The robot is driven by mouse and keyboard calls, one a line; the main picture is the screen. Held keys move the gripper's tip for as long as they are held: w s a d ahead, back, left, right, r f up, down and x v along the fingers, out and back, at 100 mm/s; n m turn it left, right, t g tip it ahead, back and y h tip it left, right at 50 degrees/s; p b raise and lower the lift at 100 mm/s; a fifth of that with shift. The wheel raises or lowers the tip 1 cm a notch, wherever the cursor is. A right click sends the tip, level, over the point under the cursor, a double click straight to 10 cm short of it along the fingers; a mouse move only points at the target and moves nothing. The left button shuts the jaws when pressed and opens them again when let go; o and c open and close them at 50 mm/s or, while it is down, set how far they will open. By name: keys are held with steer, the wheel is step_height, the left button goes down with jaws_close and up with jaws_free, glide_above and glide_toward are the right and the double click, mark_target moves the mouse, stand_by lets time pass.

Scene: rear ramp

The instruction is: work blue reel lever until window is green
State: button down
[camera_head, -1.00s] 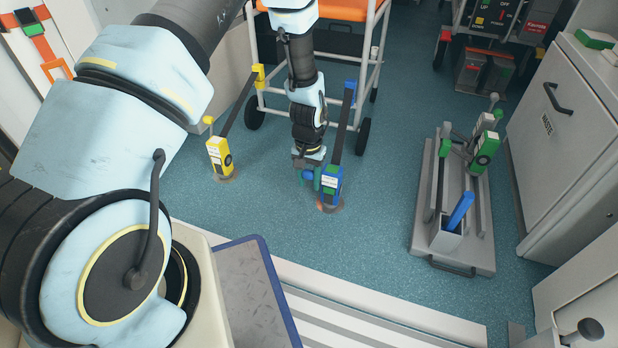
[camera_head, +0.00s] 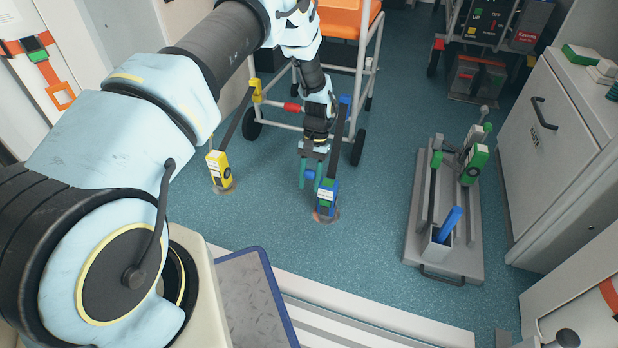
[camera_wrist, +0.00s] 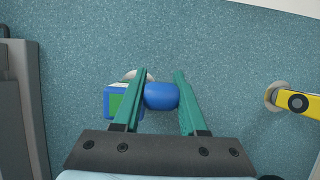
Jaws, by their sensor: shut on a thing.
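The blue reel (camera_head: 326,199) stands on a round floor fitting, with a dark strap rising from it to the wheeled chair frame. In the wrist view the reel (camera_wrist: 110,101) shows left of my fingers, with a green patch on its face; I cannot tell whether that patch is the window. My gripper (camera_head: 311,176) is at the reel's upper left in the head view. In the wrist view its green fingers (camera_wrist: 160,85) are shut on the blue lever (camera_wrist: 161,96), whose rounded end shows between them.
A yellow reel (camera_head: 218,172) with its own strap stands to the left. The chair frame (camera_head: 361,62) is behind my gripper. A grey floor tray (camera_head: 420,262) with a green reel (camera_head: 474,164) is to the right, beside a waste cabinet (camera_head: 560,140). Floor between is clear.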

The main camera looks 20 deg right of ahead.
steer(key=shift+w+d+r, duration=0.25)
steer(key=shift+w+d, duration=0.1)
steer(key=shift+w, duration=0.1)
steer(key=c, duration=0.9)
jaws_free()
steer(key=o, duration=0.5)
steer(key=shift+c, duration=0.2)
steer(key=shift+s, duration=0.1)
steer(key=p+v, duration=0.3)
steer(key=v, duration=0.8)
steer(key=shift+a+p, duration=0.15)
steer(key=shift+p, duration=0.15)
steer(key=shift+s, duration=0.1)
